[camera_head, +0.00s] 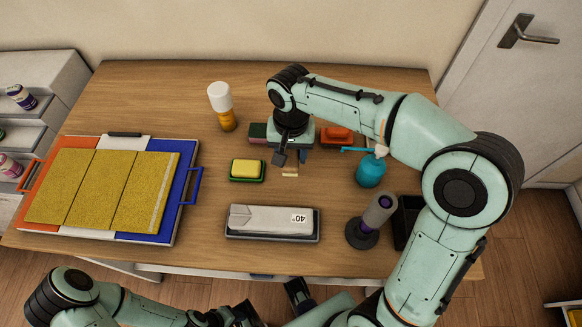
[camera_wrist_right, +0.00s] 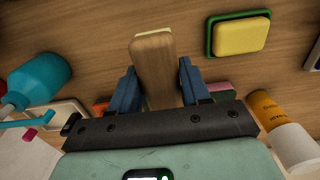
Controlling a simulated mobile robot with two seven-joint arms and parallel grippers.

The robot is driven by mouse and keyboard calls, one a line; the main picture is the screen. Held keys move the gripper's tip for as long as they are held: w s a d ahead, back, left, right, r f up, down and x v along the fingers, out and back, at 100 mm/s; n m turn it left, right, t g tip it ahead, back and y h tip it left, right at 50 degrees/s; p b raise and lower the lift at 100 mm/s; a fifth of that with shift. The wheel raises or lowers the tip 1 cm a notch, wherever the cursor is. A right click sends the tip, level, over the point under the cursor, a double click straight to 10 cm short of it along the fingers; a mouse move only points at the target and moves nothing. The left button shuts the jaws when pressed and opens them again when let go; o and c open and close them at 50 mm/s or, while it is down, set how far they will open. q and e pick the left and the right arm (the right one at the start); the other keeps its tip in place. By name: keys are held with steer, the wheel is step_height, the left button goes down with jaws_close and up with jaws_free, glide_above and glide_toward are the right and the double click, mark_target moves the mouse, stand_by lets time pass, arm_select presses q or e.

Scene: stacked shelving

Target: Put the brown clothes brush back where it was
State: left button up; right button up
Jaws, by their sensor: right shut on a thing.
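The brown clothes brush (camera_wrist_right: 155,65) shows in the right wrist view as a long wooden block with a pale strip at its far end. My right gripper (camera_wrist_right: 158,84) is shut on it, one blue finger on each side. In the head view my right gripper (camera_head: 291,158) is over the middle of the table, and a small tan end of the brush (camera_head: 290,173) shows just below it. The arm hides the rest. Whether the brush touches the table is unclear. My left arm is low at the bottom left; its gripper's opening cannot be made out.
A yellow sponge in a green tray (camera_head: 247,170) is left of the gripper. A grey block on a dark base (camera_head: 272,222) is in front. A blue spray bottle (camera_head: 370,171) stands right, a white-capped bottle (camera_head: 221,105) back left. Red (camera_head: 337,135) and green-pink (camera_head: 258,132) items are close behind.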

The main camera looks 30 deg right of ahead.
mark_target(291, 153)
steer(key=shift+f+b, duration=0.35)
steer(key=shift+f, duration=2.75)
steer(key=shift+f, duration=0.2)
steer(key=o, duration=0.9)
steer(key=shift+o, duration=0.2)
steer(key=shift+r, duration=0.2)
steer(key=shift+r, duration=0.3)
step_height(291, 153, up, 12)
steer(key=shift+f+p, duration=0.25)
steer(key=shift+p, duration=0.7)
